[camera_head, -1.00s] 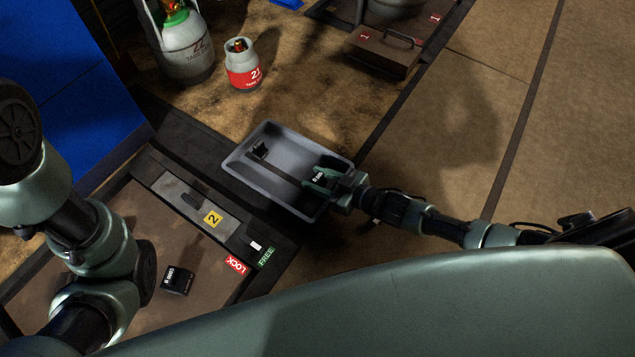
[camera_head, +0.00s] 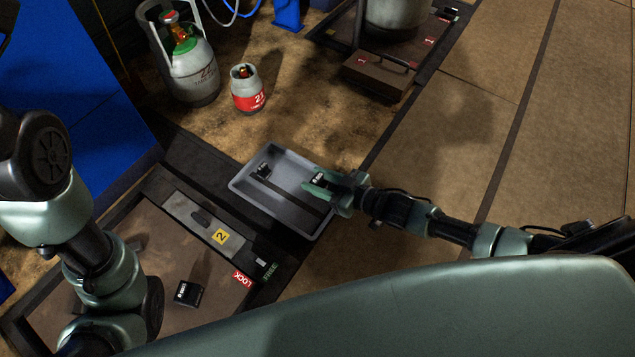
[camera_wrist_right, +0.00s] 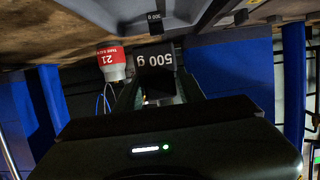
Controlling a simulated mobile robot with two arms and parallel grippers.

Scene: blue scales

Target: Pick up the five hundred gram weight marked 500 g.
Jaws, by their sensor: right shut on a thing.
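The black 500 g weight (camera_head: 321,179) is between the fingers of my right gripper (camera_head: 322,186), over the right side of the grey tray (camera_head: 240,185). In the right wrist view the weight (camera_wrist_right: 155,58) shows its "500 g" marking upside down, and the gripper is shut on it. It appears held above the tray floor, though the exact gap is hard to tell. My left arm is at the left of the head view, and its gripper does not show.
A black weight (camera_head: 187,293) sits on the brown scale plate (camera_head: 120,310). A small red-and-white tank (camera_head: 248,90) and a larger grey tank (camera_head: 190,75) stand behind. Floor to the right is clear.

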